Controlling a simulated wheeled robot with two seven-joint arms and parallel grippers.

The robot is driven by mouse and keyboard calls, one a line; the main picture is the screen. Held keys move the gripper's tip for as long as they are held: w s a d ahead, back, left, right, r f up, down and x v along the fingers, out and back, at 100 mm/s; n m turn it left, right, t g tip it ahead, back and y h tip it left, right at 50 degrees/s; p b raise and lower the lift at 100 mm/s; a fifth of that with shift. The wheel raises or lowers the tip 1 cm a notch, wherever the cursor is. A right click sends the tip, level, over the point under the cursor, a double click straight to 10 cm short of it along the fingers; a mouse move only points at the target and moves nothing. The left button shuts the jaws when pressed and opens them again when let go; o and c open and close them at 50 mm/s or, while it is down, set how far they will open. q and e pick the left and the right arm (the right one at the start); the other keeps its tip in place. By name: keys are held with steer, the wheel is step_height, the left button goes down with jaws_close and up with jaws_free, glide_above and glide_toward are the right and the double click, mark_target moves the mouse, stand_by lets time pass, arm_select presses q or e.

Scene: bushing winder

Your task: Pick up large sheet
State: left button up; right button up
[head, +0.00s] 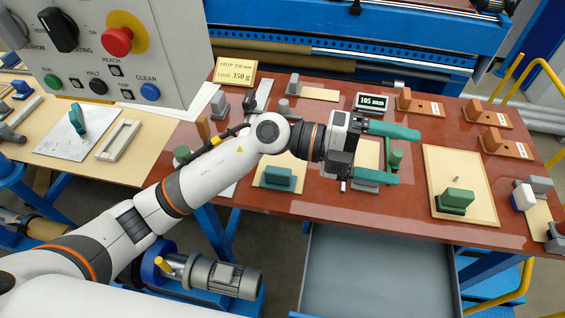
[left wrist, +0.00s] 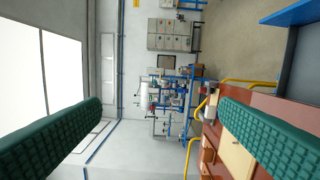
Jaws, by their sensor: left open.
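The largest cream sheet (head: 477,179) lies flat on the red-brown table at the right of the head view. A green block with a handle (head: 455,201) stands on its lower part, and a small knob shows near its middle. My left gripper (head: 407,156) is open and empty, its green fingers pointing right, a little left of that sheet. The open fingers also show in the left wrist view (left wrist: 160,130), with nothing between them. A cream patch lies on the brown surface beyond the lower finger; I cannot tell which sheet it is. My right gripper is not in view.
Smaller cream sheets (head: 266,180) with blocks lie along the red-brown table (head: 335,215). Orange-brown blocks (head: 420,106) and a 105 mm display (head: 371,102) stand behind. A control panel (head: 110,45) hangs at upper left. A grey open drawer (head: 375,270) juts out below. Yellow rails stand at right.

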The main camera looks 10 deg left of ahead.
arm_select(q)
step_height(320, 180, down, 5)
steer(key=w+a+m+g+y, duration=0.1)
steer(key=a+m+y, duration=0.1)
steer(key=y, duration=0.3)
steer(key=n+t+y, duration=0.2)
steer(key=y, duration=1.1)
glide_above(279, 169)
step_height(279, 169, down, 6)
steer(key=f+b, duration=0.1)
steer(key=f, duration=0.1)
steer(key=f+b, duration=0.1)
steer(key=f, duration=0.1)
steer(key=f+b, duration=0.1)
steer(key=f, duration=0.1)
steer(key=shift+w+a+f, duration=0.1)
steer(key=shift+w+a, duration=0.15)
steer(key=shift+w, duration=0.1)
steer(key=shift+s+d+f+b, duration=0.15)
steer(key=shift+f+b, duration=0.5)
steer(key=shift+f, duration=0.7)
steer(key=shift+s+d+f+b, duration=0.15)
steer(key=shift+f+b, duration=0.5)
steer(key=shift+f, duration=0.7)
steer(key=shift+a, duration=0.1)
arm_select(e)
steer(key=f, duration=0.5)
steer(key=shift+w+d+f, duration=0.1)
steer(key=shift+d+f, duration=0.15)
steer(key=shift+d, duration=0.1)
